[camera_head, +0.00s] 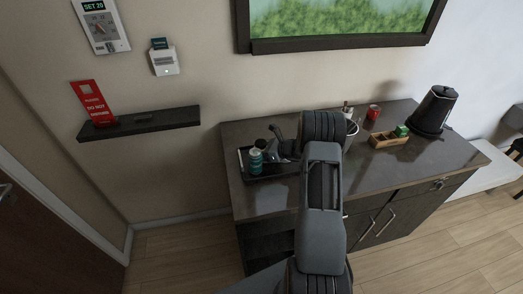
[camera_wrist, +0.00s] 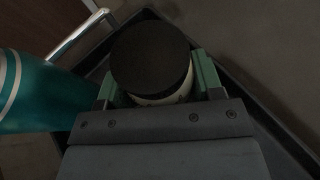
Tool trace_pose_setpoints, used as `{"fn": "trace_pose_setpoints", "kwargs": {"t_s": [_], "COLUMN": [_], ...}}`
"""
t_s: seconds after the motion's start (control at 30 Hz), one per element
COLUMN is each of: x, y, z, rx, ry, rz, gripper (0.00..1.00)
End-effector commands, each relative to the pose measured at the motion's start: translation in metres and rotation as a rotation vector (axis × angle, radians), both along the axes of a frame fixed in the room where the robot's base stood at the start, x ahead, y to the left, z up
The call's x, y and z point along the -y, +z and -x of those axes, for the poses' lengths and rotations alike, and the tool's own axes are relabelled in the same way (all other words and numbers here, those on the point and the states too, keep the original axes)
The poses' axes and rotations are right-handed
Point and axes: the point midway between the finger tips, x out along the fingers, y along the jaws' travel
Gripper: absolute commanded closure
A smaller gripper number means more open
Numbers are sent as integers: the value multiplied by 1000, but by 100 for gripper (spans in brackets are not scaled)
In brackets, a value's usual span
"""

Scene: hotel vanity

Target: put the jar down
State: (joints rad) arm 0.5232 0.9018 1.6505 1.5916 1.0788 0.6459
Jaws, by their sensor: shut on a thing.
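The jar (camera_wrist: 150,58) has a round dark lid and a pale body, and sits between the green fingers of my gripper (camera_wrist: 157,82) in the wrist view. The fingers are shut on its sides. A black tray (camera_wrist: 262,128) with raised edges lies under it. I cannot tell whether the jar's base touches the tray. In the head view my gripper (camera_head: 279,152) is over the tray (camera_head: 262,178) at the left end of the counter, and my arm hides part of this area.
A teal bottle (camera_wrist: 28,92) stands close left of my gripper; it also shows in the head view (camera_head: 256,161). A wall shelf (camera_head: 150,122) is left.

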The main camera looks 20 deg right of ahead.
Motion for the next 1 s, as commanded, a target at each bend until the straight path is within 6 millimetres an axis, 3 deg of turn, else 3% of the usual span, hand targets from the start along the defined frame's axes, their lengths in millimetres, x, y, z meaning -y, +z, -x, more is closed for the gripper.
{"fn": "trace_pose_setpoints", "kwargs": {"t_s": [0.3, 0.33, 0.4, 0.77, 1.0], "x": [0, 0, 0, 1, 29], "y": [-5, -3, -3, 3, 15], "z": [0, 0, 0, 1, 30], "rx": [1, 0, 0, -1, 1], "ry": [0, 0, 0, 0, -5], "rz": [-1, 0, 0, -1, 1], "gripper": [67, 37, 30, 29, 29]}}
